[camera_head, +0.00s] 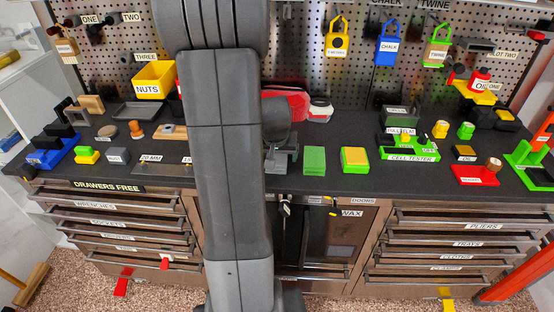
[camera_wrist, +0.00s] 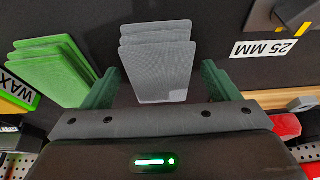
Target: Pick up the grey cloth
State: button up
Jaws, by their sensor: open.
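The grey cloth (camera_wrist: 158,62) shows in the wrist view as a stack of thin, offset grey layers lying on the dark worktop. My gripper (camera_wrist: 160,71) is open, with one green finger on each side of the cloth's near end. A gap shows between each finger and the cloth, and the jaws hold nothing. In the head view my arm covers most of this spot, so the cloth cannot be made out clearly there.
A green stack (camera_wrist: 52,70) lies close beside my left finger in the wrist view; it also shows in the head view (camera_head: 314,160). A green and yellow block (camera_head: 355,160) stands beyond it. A 25 MM label (camera_wrist: 262,49) is to the right.

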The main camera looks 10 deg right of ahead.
aim_at(277, 156)
jog(key=c, duration=1.1)
jog(key=shift+r, duration=0.1)
jog(key=shift+r+p, duration=0.25)
jog(key=shift+p, duration=0.2)
notch_tip(277, 156, up, 10)
jog(key=shift+f+b, duration=0.1)
jog(key=shift+b, duration=0.25)
